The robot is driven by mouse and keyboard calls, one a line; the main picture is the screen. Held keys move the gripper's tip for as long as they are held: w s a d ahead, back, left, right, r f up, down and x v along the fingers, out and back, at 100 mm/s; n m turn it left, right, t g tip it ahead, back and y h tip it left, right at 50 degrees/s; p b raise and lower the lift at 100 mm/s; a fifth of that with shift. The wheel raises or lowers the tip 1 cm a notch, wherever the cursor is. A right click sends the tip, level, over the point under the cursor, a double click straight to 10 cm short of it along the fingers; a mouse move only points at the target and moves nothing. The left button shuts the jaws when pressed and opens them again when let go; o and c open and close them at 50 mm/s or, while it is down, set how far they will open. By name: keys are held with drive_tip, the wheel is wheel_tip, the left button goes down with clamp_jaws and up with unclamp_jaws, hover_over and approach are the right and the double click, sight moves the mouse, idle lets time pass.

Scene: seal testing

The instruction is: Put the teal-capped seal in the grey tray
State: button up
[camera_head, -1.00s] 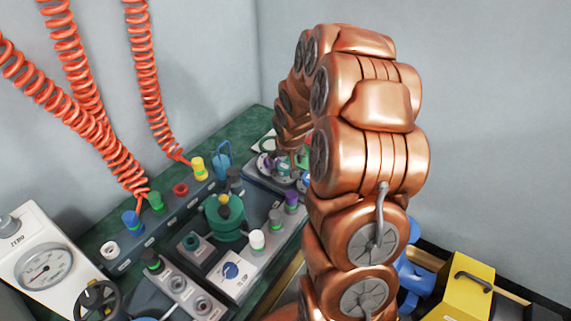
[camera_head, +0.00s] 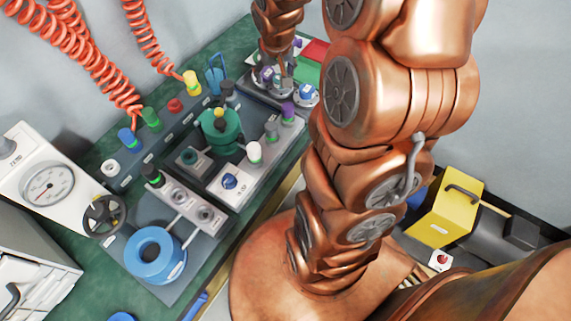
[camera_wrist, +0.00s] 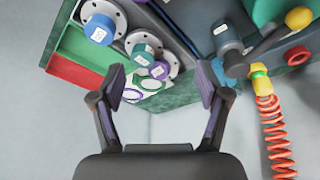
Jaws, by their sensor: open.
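The teal-capped seal (camera_wrist: 142,50) stands on a pale round flange in the wrist view, between a blue-capped one (camera_wrist: 98,28) and a purple-capped one (camera_wrist: 160,70). My gripper (camera_wrist: 160,84) is open and empty. Its fingers frame the purple-capped seal and white rings, with the teal cap slightly left of centre and beyond the fingertips. In the head view my gripper (camera_head: 276,76) is above the seal row at the back; it partly hides the seals there. I cannot tell which grey surface is the grey tray.
Red (camera_wrist: 75,70) and green (camera_wrist: 78,45) panels flank the seals. A dark rail (camera_head: 170,120) with coloured caps and orange coiled hoses (camera_head: 95,70) lies left of my arm. A blue ring (camera_head: 155,255) lies nearer, and a yellow box (camera_head: 445,208) stands right.

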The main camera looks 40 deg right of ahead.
drive_tip(key=s+a+r+n+g, duration=0.1)
drive_tip(key=s+a+g, duration=0.1)
drive_tip(key=s+a, duration=0.4)
drive_tip(key=s+a+r+n+g+y, duration=0.1)
drive_tip(key=s+a, duration=0.5)
drive_tip(key=s, duration=0.6)
drive_tip(key=s+a+r+n+g, duration=0.2)
drive_tip(key=s+a, duration=0.4)
drive_tip(key=s, duration=0.3)
drive_tip(key=shift+s+a+r+g+y, duration=0.2)
drive_tip(key=shift+s+r+g+y, duration=0.15)
drive_tip(key=shift+r, duration=0.3)
drive_tip(key=s+p+v, duration=0.3)
drive_tip(key=p+v, duration=1)
drive_tip(key=shift+w+r+t, duration=0.35)
drive_tip(key=shift+r+t, duration=0.1)
drive_tip(key=shift+r, duration=0.35)
